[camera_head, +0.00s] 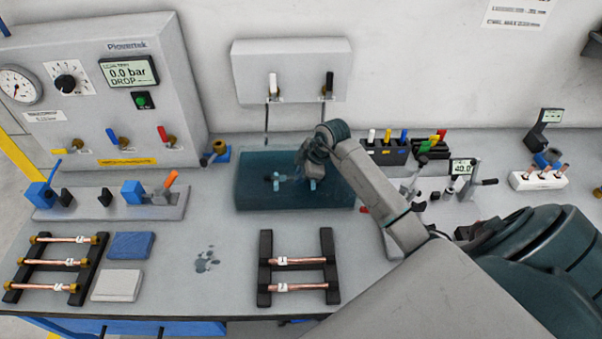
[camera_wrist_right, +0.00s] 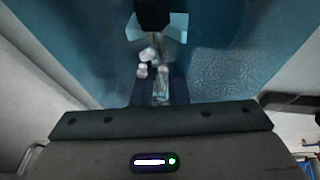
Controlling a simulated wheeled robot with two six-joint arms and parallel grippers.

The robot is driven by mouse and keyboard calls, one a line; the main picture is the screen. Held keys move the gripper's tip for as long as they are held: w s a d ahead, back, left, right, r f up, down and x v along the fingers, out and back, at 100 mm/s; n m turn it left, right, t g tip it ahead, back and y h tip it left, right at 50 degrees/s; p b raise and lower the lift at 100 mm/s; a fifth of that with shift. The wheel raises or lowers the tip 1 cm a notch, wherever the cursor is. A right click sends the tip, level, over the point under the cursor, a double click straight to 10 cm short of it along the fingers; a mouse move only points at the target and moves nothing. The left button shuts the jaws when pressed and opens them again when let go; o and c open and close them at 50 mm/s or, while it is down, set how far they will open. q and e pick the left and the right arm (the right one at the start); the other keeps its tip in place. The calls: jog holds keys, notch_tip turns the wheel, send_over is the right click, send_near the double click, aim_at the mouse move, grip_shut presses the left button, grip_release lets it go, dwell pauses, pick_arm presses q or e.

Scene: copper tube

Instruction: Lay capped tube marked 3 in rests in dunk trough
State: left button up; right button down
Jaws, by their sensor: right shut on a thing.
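The dunk trough (camera_head: 255,198) is a dark blue-teal, water-filled box at the middle back of the bench. Small light-blue rests (camera_head: 276,184) show inside it. My right gripper (camera_head: 311,176) reaches down into the trough from the right. It is shut on a tube, which the gripper mostly hides in the head view. In the right wrist view a pale, blurred tube piece (camera_wrist_right: 161,88) with whitish bits beside it shows beyond the gripper, against the blue trough. Its mark cannot be read. My left gripper is not in view.
A black rack (camera_head: 265,272) holds two copper tubes in front of the trough. Another rack (camera_head: 28,272) at left holds several capped tubes. Cloth pads (camera_head: 130,245) lie beside it. A pressure panel (camera_head: 95,90) stands back left.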

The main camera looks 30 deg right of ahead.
jog(key=shift+f, duration=0.25)
jog(key=c, duration=1.3)
grip_release()
jog(key=shift+c, duration=0.2)
jog(key=shift+s+d+r+b, duration=0.2)
jog(key=shift+r+b, duration=0.1)
jog(key=shift+r, duration=0.15)
jog(key=b+v, duration=0.2)
jog(key=v, duration=0.7)
jog(key=shift+r+b, duration=0.4)
jog(key=shift+s+f, duration=0.1)
jog(key=shift+s, duration=0.1)
